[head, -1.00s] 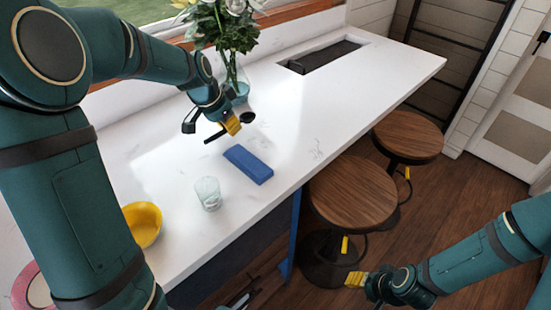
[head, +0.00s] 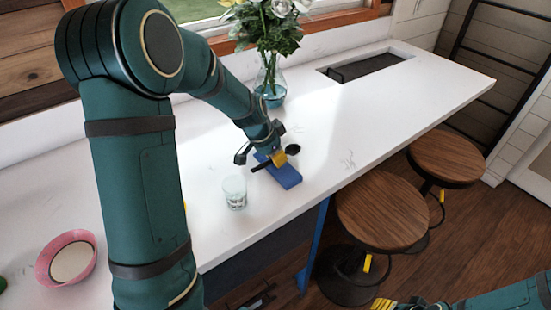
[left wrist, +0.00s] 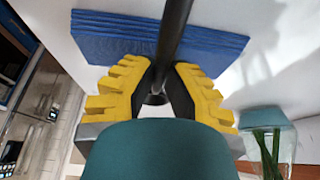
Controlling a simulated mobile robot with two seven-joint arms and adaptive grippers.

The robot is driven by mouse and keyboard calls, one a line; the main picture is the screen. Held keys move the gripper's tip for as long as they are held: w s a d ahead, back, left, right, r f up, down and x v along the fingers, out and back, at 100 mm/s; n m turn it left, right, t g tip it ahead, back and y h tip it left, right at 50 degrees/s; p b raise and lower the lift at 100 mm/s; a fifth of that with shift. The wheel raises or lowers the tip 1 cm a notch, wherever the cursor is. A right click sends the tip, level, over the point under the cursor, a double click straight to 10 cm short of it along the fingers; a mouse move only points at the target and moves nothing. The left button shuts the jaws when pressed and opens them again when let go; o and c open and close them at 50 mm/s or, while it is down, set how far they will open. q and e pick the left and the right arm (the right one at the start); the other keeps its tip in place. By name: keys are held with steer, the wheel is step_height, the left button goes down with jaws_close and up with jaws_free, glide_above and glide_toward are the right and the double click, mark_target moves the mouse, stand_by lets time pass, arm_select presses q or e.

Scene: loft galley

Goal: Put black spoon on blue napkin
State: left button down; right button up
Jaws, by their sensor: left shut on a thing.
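My left gripper (head: 279,158) is shut on the black spoon (head: 292,149), whose dark bowl sticks out on the right and whose handle sticks out on the left. The folded blue napkin (head: 288,178) lies on the white counter, partly hidden behind the gripper and spoon. In the left wrist view, the yellow fingers (left wrist: 158,88) grip the spoon's handle (left wrist: 173,28), which crosses in front of the blue napkin (left wrist: 110,38). I cannot tell whether spoon and napkin touch. My right gripper (head: 382,304) shows only partly at the bottom edge, away from the counter.
A clear glass (head: 235,192) stands left of the napkin on the counter (head: 345,130). A flower vase (head: 270,85) stands behind. A pink bowl (head: 66,258) is at the lower left. Wooden stools (head: 382,210) stand before the counter. The counter right of the napkin is clear.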

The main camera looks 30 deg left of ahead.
arm_select(q)
steer(key=shift+f, duration=0.3)
steer(key=shift+f, duration=0.15)
steer(key=c, duration=1.1)
jaws_free()
steer(key=shift+o, duration=0.2)
